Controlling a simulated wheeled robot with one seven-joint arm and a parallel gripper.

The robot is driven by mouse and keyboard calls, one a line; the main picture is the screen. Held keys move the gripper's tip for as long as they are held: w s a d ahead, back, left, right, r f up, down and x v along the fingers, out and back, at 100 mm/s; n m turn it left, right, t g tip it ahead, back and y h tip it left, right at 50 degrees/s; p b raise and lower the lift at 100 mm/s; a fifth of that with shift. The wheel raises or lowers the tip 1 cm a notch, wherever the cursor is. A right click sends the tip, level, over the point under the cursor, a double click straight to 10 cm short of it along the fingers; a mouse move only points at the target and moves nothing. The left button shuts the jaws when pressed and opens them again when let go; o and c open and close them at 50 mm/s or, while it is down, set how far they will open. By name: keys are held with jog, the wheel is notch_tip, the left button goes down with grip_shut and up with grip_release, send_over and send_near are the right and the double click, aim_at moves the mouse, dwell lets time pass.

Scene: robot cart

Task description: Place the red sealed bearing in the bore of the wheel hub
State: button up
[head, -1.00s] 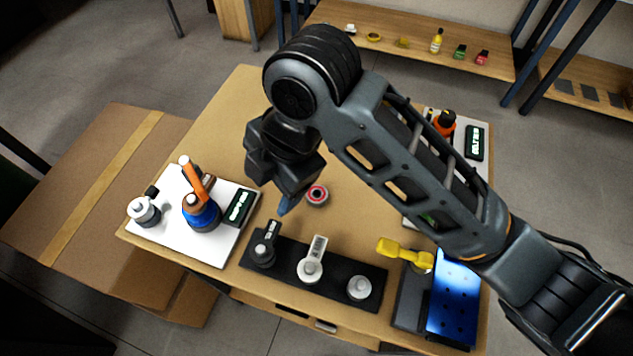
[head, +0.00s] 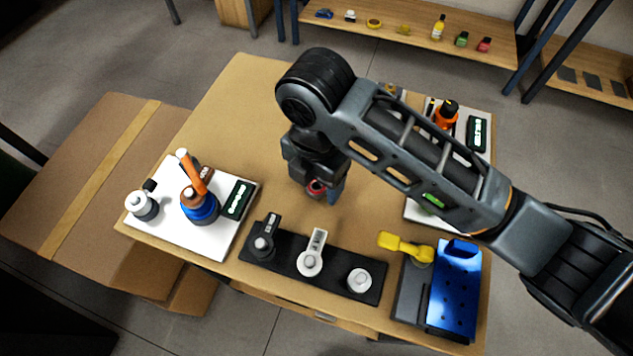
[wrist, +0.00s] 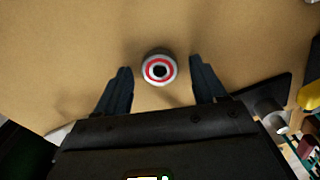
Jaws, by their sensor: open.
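The red sealed bearing (head: 315,188) is a small ring with a red face, a pale rim and a dark centre. It lies flat on the wooden table. In the wrist view the bearing (wrist: 159,69) sits between the spread fingertips, with space on both sides. My gripper (head: 320,190) points down over it and partly hides it in the head view; its open fingers also show in the wrist view (wrist: 160,68). I cannot tell for sure which part is the wheel hub; a pale round part (head: 360,281) sits at the right end of the black tray.
The black tray (head: 335,281) also bears a dark part and a white lever part. A white board (head: 218,241) with a blue and orange device stands left. A blue perforated block (head: 455,285) and yellow-handled part (head: 404,247) are at right. Bare tabletop lies behind the gripper.

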jog(key=shift+f, duration=0.25)
jog(key=shift+c, duration=0.5)
jog(key=c, duration=1.2)
jog(key=shift+o, duration=0.2)
jog(key=shift+r, duration=0.15)
